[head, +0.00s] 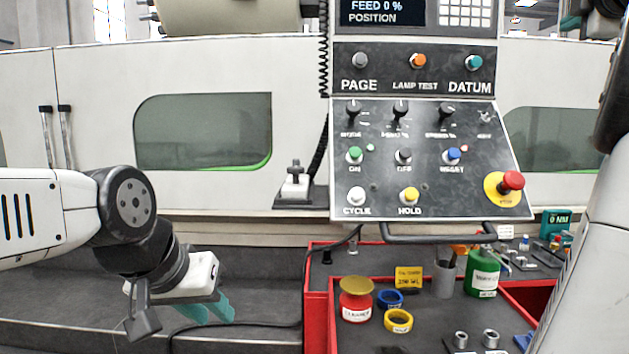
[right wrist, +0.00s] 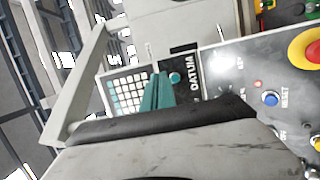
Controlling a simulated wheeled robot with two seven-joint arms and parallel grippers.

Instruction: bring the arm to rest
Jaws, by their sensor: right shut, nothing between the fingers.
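My left arm comes in from the left in the head view. Its gripper (head: 208,312) hangs low over the dark grey ledge, with its teal fingers apart and nothing seen between them. My right arm runs up the right edge of the head view. A teal part of its gripper (head: 570,22) shows at the top right corner, mostly cut off. In the right wrist view the right gripper's teal fingers (right wrist: 158,92) are together and empty. Behind them are the keypad (right wrist: 128,95) and the DATUM button (right wrist: 175,78); I cannot tell any contact.
The control panel (head: 425,180) stands in the middle, with a red stop button (head: 511,182) at its right. Below is a red-edged tray (head: 318,300) holding a red pot (head: 356,306), tape rings (head: 398,321) and a green bottle (head: 483,276). The ledge (head: 265,275) is mostly clear.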

